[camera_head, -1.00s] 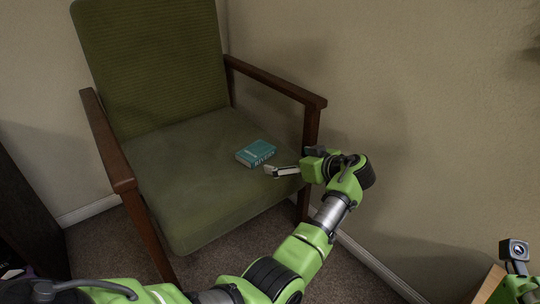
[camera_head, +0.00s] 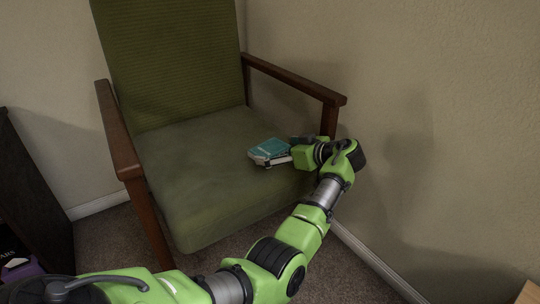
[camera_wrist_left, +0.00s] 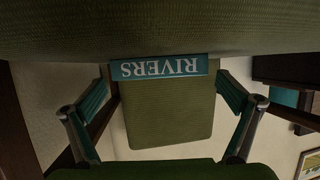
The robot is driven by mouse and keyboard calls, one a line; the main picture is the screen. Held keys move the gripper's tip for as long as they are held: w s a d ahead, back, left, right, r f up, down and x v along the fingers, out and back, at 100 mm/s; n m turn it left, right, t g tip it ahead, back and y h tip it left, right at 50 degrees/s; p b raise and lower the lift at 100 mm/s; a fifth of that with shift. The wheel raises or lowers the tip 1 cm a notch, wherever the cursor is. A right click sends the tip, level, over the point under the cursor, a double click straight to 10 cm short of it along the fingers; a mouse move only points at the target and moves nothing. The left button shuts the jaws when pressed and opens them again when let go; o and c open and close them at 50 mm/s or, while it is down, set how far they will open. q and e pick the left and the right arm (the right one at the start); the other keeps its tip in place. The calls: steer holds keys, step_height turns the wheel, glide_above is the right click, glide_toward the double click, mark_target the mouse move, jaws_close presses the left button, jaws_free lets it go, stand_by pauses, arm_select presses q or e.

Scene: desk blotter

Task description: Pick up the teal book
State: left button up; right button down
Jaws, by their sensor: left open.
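The teal book (camera_head: 268,147) lies on the green seat of the armchair, near its right side. In the left wrist view its spine (camera_wrist_left: 160,68) faces me with "RIVERS" upside down. My left gripper (camera_head: 273,153) reaches in from the right, low at the seat, with a pale finger along the book's near side. In the wrist view the open left gripper (camera_wrist_left: 162,100) has one finger on each side of the spine, with visible gaps. The far finger is mostly hidden in the head view. My right gripper is out of view.
The armchair (camera_head: 190,165) has wooden armrests; the right armrest (camera_head: 300,84) stands just above and behind my left gripper. A wall (camera_head: 440,120) rises to the right. A dark cabinet (camera_head: 30,190) stands at the left. The rest of the seat is clear.

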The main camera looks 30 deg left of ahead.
mark_target(270, 148)
arm_select(q)
steer(key=b+x, duration=0.1)
steer(key=x, duration=0.2)
steer(key=shift+a+f, duration=0.1)
steer(key=shift+a, duration=0.2)
steer(key=c, duration=1.3)
steer(key=shift+o, duration=0.2)
